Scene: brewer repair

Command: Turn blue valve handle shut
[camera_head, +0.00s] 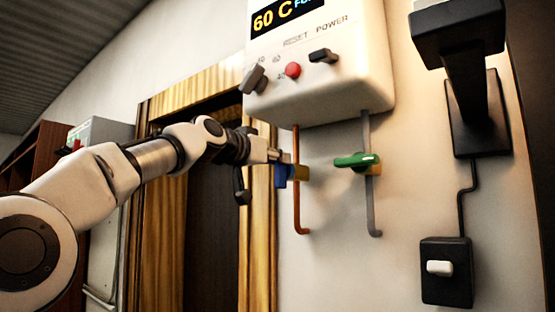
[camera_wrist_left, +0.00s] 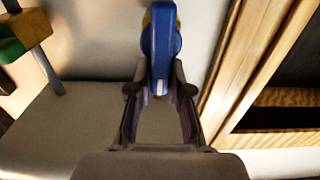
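The blue valve handle (camera_head: 281,174) sits on the copper pipe (camera_head: 297,212) below the white brewer (camera_head: 318,62), beside a brass-coloured valve body. My left gripper (camera_head: 272,158) is at the handle from the left in the head view and partly hides it. In the left wrist view, the blue handle (camera_wrist_left: 162,48) points down between the two fingertips of my left gripper (camera_wrist_left: 160,82). The fingers are apart, one on each side of the handle's end, and look open; whether either touches it is unclear. My right gripper is not in view.
A green valve handle (camera_head: 357,160) lies level on the grey pipe (camera_head: 374,208) to the right. A black wall fixture (camera_head: 480,110) and a black switch box (camera_head: 447,275) are farther right. A wooden door frame (camera_head: 160,220) stands behind my left arm.

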